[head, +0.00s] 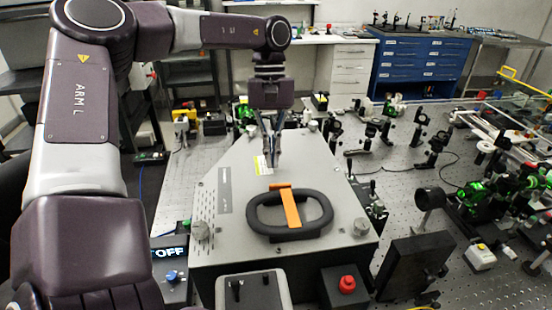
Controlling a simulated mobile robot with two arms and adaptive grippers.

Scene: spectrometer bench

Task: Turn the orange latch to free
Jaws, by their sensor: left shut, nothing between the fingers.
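The orange latch (290,207) is a flat bar lying across the black oval handle (262,228) on top of the grey spectrometer housing (230,250). A short orange piece shows at the latch's far end. My left gripper (274,168) points down over the housing, a little beyond the latch. Its fingers are together with nothing between them. They look apart from the latch; their exact height above the lid is hard to tell. My right gripper is not in view.
A box with a red button (347,284) and an OFF display unit (170,268) flank the housing's front. A dark panel (414,265) stands at right. Many optics mounts crowd the perforated bench to the right. A yellow label (263,165) lies beside my left fingers.

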